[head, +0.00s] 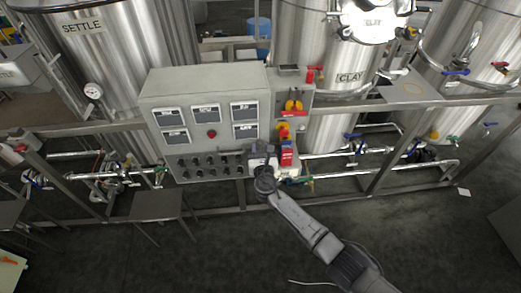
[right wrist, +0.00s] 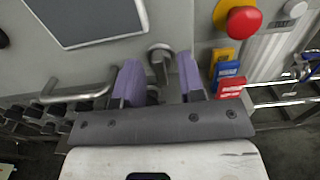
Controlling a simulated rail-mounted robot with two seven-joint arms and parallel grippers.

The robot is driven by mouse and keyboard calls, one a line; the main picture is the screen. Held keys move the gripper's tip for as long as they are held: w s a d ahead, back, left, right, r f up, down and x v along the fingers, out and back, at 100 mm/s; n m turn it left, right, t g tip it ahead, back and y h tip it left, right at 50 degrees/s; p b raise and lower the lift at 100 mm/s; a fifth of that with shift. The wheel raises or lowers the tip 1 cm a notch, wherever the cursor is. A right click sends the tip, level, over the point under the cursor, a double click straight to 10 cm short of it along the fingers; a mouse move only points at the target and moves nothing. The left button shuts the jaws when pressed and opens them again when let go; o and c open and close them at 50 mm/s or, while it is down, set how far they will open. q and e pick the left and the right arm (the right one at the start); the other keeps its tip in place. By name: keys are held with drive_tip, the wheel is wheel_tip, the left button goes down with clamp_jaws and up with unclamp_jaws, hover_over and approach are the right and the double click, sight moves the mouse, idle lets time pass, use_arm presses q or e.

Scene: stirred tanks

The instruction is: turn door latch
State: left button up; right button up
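The grey control cabinet (head: 154,92) stands in the middle of the head view, with displays on its front and rows of dark knobs below. In the right wrist view, a small grey latch (right wrist: 160,60) sits on the cabinet front (right wrist: 185,14). My right gripper (right wrist: 158,78) is open, with one purple finger to each side of the latch. I cannot tell whether either finger touches it. In the head view my right gripper (head: 263,157) is at the cabinet's lower right corner and hides the latch. My left gripper is not in view.
A red push button (right wrist: 243,21) and yellow, blue and red tags (right wrist: 228,70) are right of the latch. A bar handle (right wrist: 78,95) is on the left. Steel tanks (head: 110,60) stand behind, and pipes and frame rails run beside the cabinet. The floor in front is mostly clear.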

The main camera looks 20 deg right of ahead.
clamp_jaws()
drive_tip(key=shift+f, duration=0.1)
idle(0.4)
drive_tip(key=m+b, duration=0.2)
drive_tip(key=m, duration=0.1)
drive_tip(key=shift+f+m+b, duration=0.1)
drive_tip(key=shift+m+b, duration=0.2)
drive_tip(key=shift+m, duration=0.1)
drive_tip(key=m+b, duration=0.4)
drive_tip(key=m, duration=0.3)
drive_tip(key=m+b, duration=0.3)
drive_tip(key=m, duration=0.4)
drive_tip(key=shift+s+d+b, duration=0.1)
drive_tip(key=shift+d+b, duration=0.1)
drive_tip(key=shift+b, duration=0.15)
